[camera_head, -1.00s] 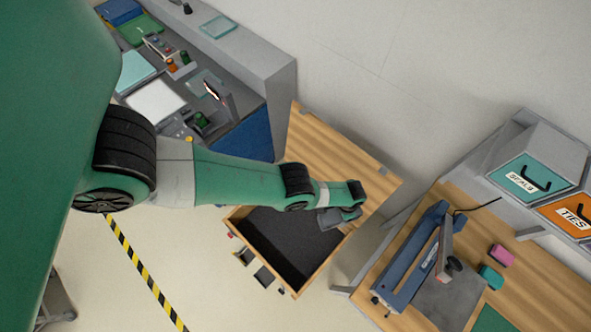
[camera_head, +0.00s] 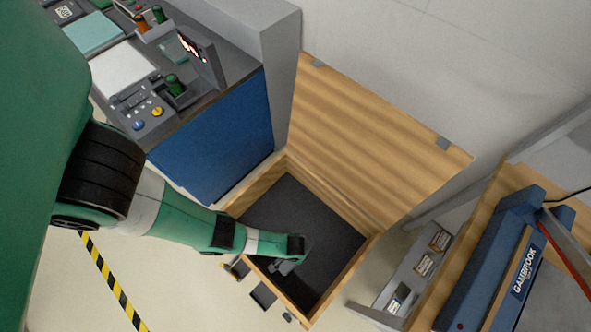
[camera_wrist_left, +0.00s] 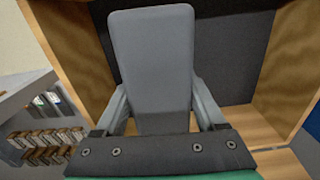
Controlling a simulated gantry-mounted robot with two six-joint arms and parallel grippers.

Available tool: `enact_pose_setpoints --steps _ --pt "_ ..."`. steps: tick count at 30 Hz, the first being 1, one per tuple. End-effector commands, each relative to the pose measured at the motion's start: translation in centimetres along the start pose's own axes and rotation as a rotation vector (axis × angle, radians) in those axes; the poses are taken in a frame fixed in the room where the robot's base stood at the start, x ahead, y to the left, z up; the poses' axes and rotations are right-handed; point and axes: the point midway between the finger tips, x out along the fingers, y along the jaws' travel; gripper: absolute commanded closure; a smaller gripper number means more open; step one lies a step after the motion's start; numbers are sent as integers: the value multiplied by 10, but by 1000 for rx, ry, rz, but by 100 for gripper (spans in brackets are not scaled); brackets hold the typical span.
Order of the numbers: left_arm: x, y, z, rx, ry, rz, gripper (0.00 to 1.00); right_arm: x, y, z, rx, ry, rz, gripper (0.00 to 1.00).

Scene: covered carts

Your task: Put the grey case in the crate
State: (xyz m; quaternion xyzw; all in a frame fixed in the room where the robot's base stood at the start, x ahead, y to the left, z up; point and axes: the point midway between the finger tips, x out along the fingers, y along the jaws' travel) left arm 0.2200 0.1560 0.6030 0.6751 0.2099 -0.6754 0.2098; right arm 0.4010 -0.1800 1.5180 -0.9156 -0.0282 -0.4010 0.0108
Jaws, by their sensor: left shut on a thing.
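The crate (camera_head: 312,222) is an open wooden box with a dark floor, in the middle of the head view, its wooden lid raised behind it. My left gripper (camera_head: 285,266) is over the crate's opening, close to its front left wall. In the left wrist view my left gripper (camera_wrist_left: 158,92) is shut on the grey case (camera_wrist_left: 152,55), a flat block with rounded corners, one finger on each side. The crate's dark floor and wooden walls show behind the case there. In the head view the case is mostly hidden by the gripper. My right gripper is not in view.
The raised lid (camera_head: 375,135) leans back toward the wall. A blue-sided console (camera_head: 215,140) stands left of the crate. A workbench with a blue tool (camera_head: 500,250) and a small rack (camera_head: 420,265) stand on the right. The crate floor seen looks empty.

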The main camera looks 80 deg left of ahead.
Motion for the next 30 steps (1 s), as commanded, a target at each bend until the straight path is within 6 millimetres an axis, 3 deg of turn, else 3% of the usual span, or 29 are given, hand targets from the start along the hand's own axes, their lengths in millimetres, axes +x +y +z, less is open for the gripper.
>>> enact_pose_setpoints --steps 1,6,9,20,30 --pt "41 -2 6 -6 0 0 100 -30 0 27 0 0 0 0" --pt "94 -7 19 -33 1 1 100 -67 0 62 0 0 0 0" --pt "113 -10 24 -44 1 1 100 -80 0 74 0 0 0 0" --pt "124 -15 24 -57 1 1 100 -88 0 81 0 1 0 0" --pt "164 -74 -28 -67 2 1 100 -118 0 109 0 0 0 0"
